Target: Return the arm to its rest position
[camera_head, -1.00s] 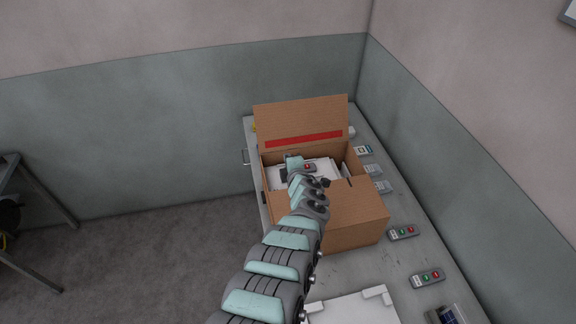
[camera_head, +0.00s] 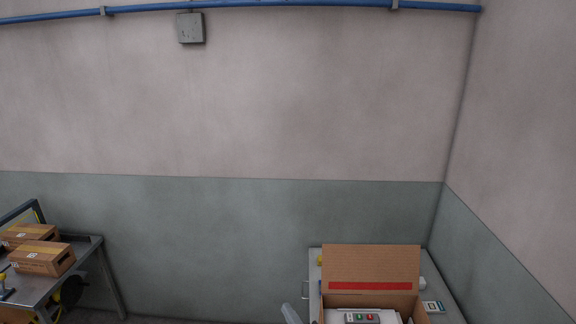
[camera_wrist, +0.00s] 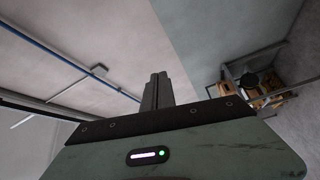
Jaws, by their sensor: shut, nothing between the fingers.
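My gripper (camera_wrist: 157,80) shows in the wrist view with its dark fingers together and nothing between them. It points toward the wall and is clear of any object there. In the head view the gripper is out of frame; a grey-green piece at the bottom edge, left of the open carton, seems to be part of my arm. The open cardboard carton (camera_head: 372,264) stands on a metal table at the lower right, its flap with a red stripe raised. A grey control box (camera_head: 362,318) with a red and a green button lies inside on white material.
A labelled device (camera_head: 433,307) lies right of the carton. At the left, a metal table (camera_head: 85,247) holds closed cardboard boxes (camera_head: 42,258); these also show in the wrist view (camera_wrist: 262,82). A blue pipe (camera_head: 290,4) and a grey wall box (camera_head: 190,28) are high on the wall.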

